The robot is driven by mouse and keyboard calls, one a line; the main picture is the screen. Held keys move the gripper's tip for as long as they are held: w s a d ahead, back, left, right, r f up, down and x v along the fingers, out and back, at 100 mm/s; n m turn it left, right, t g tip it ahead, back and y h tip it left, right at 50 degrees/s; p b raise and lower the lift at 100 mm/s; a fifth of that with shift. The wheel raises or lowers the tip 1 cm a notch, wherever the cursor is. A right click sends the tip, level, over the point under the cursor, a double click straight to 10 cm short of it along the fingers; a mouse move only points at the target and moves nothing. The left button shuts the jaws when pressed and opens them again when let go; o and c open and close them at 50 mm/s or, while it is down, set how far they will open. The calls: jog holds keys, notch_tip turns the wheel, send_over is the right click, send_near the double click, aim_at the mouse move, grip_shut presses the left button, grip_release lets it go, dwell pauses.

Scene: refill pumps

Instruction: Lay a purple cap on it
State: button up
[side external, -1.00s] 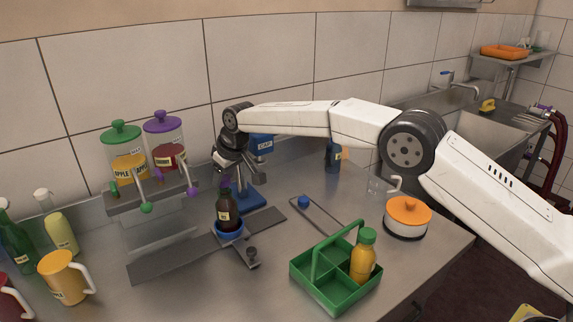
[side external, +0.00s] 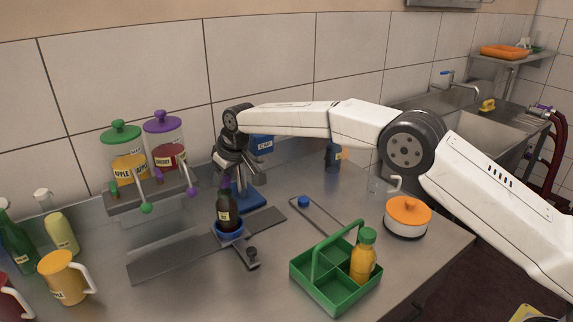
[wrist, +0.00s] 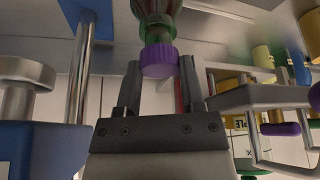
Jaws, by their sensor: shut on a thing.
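A dark bottle (side external: 228,214) with a pale label stands upright in a blue round holder (side external: 230,233) on the bench. My gripper (side external: 228,180) points down right over the bottle's neck. It is shut on a purple cap, which shows clearly between the fingers in the wrist view (wrist: 159,62). There the cap is in line with the bottle's neck (wrist: 158,33) and appears at its mouth. I cannot tell whether it is fully seated.
A blue cap dispenser (side external: 262,143) stands close behind my gripper. Two juice dispensers, green-lidded (side external: 124,150) and purple-lidded (side external: 165,140), stand to the left. A green carrier (side external: 312,275) holds a yellow bottle (side external: 363,258) at the front right. An orange-lidded pot (side external: 408,216) is farther right.

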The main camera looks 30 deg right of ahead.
aim_at(224, 179)
jog(key=shift+f, duration=0.45)
dwell(0.4)
jog(key=o, duration=1)
jog(key=shift+r, duration=3.55)
